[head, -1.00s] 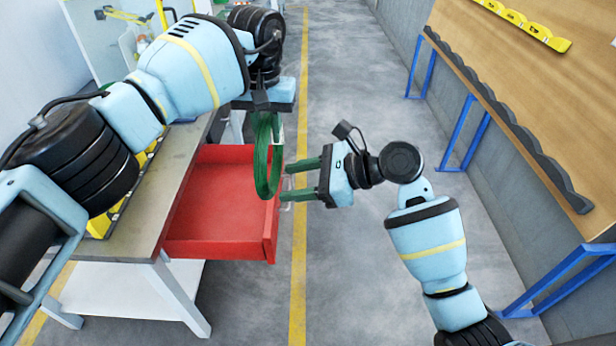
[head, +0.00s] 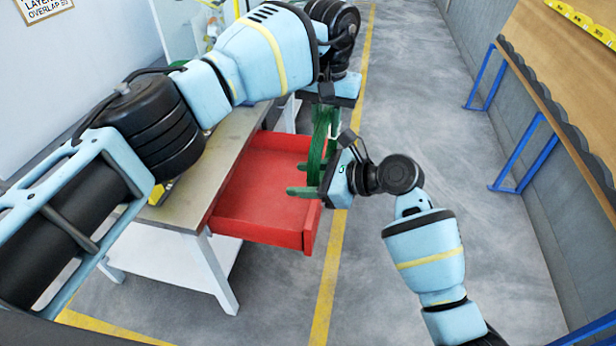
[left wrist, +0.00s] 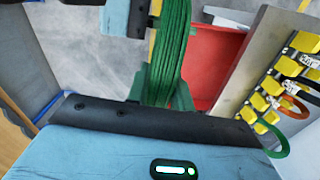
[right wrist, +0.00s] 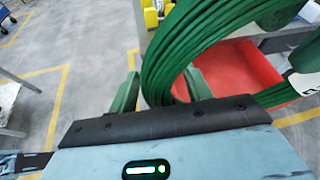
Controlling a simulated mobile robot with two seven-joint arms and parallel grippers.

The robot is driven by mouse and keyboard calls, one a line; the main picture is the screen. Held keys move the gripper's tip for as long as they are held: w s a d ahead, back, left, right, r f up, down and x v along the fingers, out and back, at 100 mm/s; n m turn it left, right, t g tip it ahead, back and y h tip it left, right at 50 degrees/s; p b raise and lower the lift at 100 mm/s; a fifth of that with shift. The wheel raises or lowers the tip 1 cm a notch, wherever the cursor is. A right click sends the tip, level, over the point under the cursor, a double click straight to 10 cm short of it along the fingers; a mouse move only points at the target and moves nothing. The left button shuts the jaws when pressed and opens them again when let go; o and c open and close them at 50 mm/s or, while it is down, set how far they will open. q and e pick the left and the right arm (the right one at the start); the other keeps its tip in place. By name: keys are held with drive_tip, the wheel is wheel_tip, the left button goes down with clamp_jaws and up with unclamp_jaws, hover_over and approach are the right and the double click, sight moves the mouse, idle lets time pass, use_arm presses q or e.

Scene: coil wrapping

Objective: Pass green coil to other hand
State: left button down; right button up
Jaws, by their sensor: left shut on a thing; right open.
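The green coil (head: 321,140) hangs upright from my left gripper (head: 328,102), which is shut on its upper part. In the left wrist view the coil (left wrist: 172,50) runs between the green fingers of my left gripper (left wrist: 162,92). My right gripper (head: 312,178) is open at the lower part of the coil, with its fingers pointing left. In the right wrist view the coil (right wrist: 180,50) passes between the open fingers of my right gripper (right wrist: 161,88). Whether those fingers touch it I cannot tell. A left finger also shows at the top right there.
An open red drawer (head: 262,197) sticks out of the workbench (head: 190,195) just left of and below the coil. Yellow holders (left wrist: 272,105) with small cables lie on the bench. A wooden-topped bench with blue legs (head: 523,150) stands at right. Floor between is clear.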

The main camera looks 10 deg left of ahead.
use_arm(q)
drive_tip(key=shift+r, duration=0.1)
use_arm(e)
clamp_jaws()
use_arm(q)
drive_tip(key=c, duration=1.1)
unclamp_jaws()
drive_tip(key=shift+c, duration=0.2)
use_arm(e)
drive_tip(key=shift+r, duration=0.15)
use_arm(q)
wheel_tip(320, 180, up, 12)
drive_tip(key=shift+f, duration=0.1)
